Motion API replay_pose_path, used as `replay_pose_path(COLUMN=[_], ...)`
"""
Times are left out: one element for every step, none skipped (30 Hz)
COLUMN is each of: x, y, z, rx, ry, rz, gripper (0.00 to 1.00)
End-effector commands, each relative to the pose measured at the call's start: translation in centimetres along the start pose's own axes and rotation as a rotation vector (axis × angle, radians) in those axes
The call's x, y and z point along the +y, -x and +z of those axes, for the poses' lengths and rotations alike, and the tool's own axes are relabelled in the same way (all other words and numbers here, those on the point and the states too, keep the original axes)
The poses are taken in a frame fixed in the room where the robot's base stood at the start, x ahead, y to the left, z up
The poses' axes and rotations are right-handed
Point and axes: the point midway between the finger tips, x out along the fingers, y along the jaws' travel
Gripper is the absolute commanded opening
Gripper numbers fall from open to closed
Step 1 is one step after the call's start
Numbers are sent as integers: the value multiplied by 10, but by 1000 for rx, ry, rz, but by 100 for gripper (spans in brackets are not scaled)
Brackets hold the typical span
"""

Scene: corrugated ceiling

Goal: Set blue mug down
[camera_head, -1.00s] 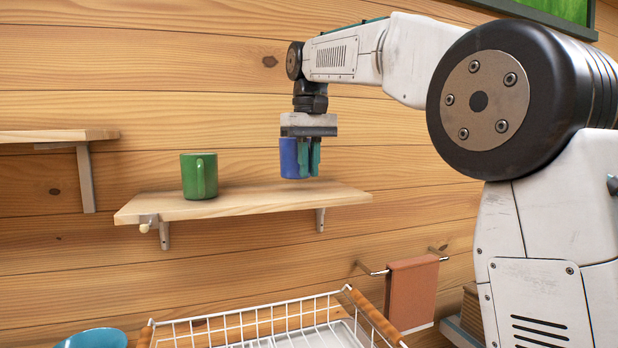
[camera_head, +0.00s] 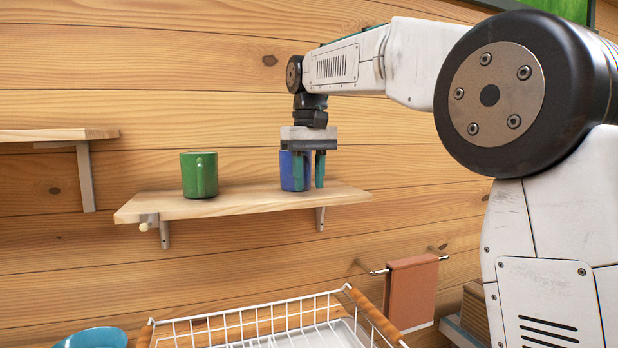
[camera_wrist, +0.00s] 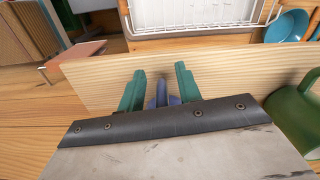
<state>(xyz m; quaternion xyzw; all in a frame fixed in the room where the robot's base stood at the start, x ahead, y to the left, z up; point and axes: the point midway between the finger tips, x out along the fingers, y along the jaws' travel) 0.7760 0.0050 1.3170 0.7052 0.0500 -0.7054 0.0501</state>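The blue mug (camera_head: 286,172) stands upright on the wooden shelf (camera_head: 240,202), near its right end. My gripper (camera_head: 309,187) points down over the mug with its two green fingers spread apart. One finger is in front of the mug's side and the other is just right of it. In the wrist view, a blue part of the mug (camera_wrist: 161,93), probably its handle, shows between the open fingers, with a gap on each side. The gripper's body hides the rest of the mug there.
A green mug (camera_head: 199,175) stands on the same shelf to the left, with clear board between the mugs. A white wire rack (camera_head: 265,325), a blue bowl (camera_head: 92,338) and a brown towel on a rail (camera_head: 411,292) are below. Another shelf (camera_head: 55,135) is at far left.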

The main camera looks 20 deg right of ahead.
Motion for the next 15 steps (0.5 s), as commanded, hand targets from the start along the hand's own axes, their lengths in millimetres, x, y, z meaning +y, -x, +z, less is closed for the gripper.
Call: replay_pose_path(x=[0,0,0,0,0,0,0,0,0,0,0,0,0,0,0], y=[4,7,13,18,23,31,36,42,48,53,57,62,65,68,71], z=[0,-1,-1,-1,-1,-1,-1,-1,-1,-1,-1,-1,-1,-1,0], rx=[2,3,3,3,4,4,4,4,4,2,3,2,3,2,2], ry=[0,0,0,0,0,0,0,0,0,0,0,0,0,0,0], rz=[0,0,0,0,0,0,0,0,0,0,0,0,0,0,0], gripper=[34,34,34,34,34,34,34,34,34,34,34,34,34,34,34])
